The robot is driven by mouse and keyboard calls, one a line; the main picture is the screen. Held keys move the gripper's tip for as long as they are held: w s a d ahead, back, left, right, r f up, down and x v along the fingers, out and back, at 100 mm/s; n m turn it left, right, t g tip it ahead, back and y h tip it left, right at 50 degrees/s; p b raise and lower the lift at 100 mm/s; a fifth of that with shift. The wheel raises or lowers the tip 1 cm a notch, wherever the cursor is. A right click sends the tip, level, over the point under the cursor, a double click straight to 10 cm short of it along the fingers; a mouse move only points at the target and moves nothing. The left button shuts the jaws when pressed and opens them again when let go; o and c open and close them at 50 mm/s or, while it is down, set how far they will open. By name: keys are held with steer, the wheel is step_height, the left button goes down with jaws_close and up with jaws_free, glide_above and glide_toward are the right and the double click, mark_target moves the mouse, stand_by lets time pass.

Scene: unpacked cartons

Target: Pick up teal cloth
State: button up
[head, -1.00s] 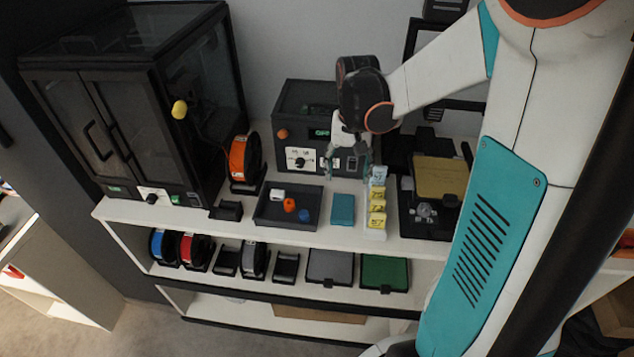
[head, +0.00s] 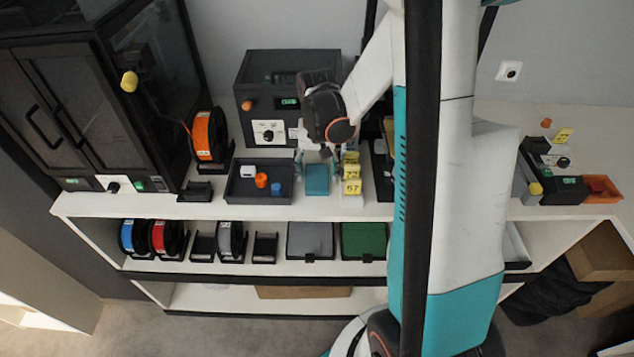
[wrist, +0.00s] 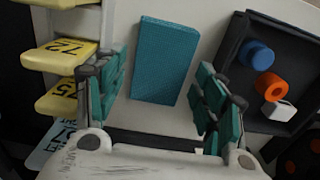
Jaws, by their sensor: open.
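The teal cloth (head: 317,180) is a flat, folded rectangle lying on the white top shelf, between the dark tray and the yellow number tags. In the wrist view the teal cloth (wrist: 166,60) lies ahead of my fingers, near the middle. My gripper (wrist: 163,95) is open and empty, its two teal-padded fingers set apart on either side of the cloth's near end. In the head view my gripper (head: 316,160) is above the back of the cloth, partly hidden by my wrist. I cannot tell its exact height over the shelf.
A dark tray (head: 232,197) with white, orange and blue pieces stands left of the cloth. Yellow number tags (head: 352,187) stand close on its right. A dark box with a display (head: 262,85) stands behind. Spools and a dark cabinet are further left.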

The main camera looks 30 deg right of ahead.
mark_target(317, 176)
step_height(317, 176, down, 2)
steer(key=shift+f, duration=0.1)
steer(key=c, duration=0.7)
steer(key=shift+r, duration=0.25)
steer(key=shift+c, duration=0.2)
step_height(317, 176, up, 20)
steer(key=p, duration=0.5)
steer(key=shift+p, duration=0.35)
steer(key=shift+f, duration=0.1)
